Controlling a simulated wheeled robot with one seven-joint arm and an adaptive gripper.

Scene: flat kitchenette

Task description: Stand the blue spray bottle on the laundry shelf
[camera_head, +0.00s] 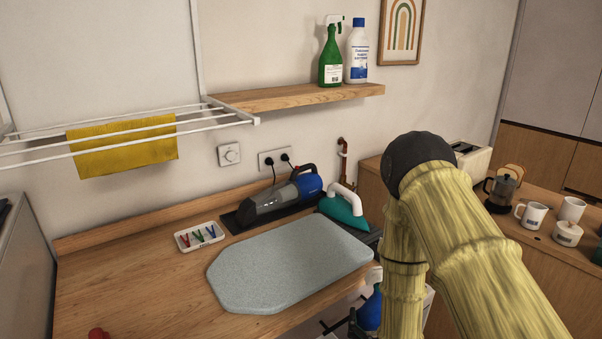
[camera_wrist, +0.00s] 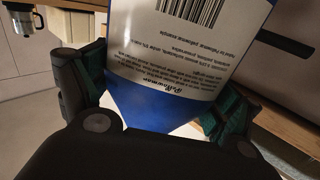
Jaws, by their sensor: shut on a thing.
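The blue spray bottle (camera_head: 369,312) shows low in the head view, partly hidden behind my arm, below the counter's right front edge. In the wrist view, my gripper (camera_wrist: 157,97) is shut on the bottle (camera_wrist: 180,45), with one finger on each side of its blue and white body. A large white label with a barcode faces the wrist camera; the bottle's ends are out of that view. In the head view my gripper is mostly hidden by my arm. The wooden laundry shelf (camera_head: 285,98) is on the wall, above and left of the bottle.
A green spray bottle (camera_head: 330,58) and a white-blue bottle (camera_head: 357,52) stand on the shelf's right half; its left half is clear. A drying rack (camera_head: 130,130) with a yellow cloth adjoins its left end. An ironing pad (camera_head: 290,262), handheld vacuum (camera_head: 275,203) and iron (camera_head: 342,212) are on the counter.

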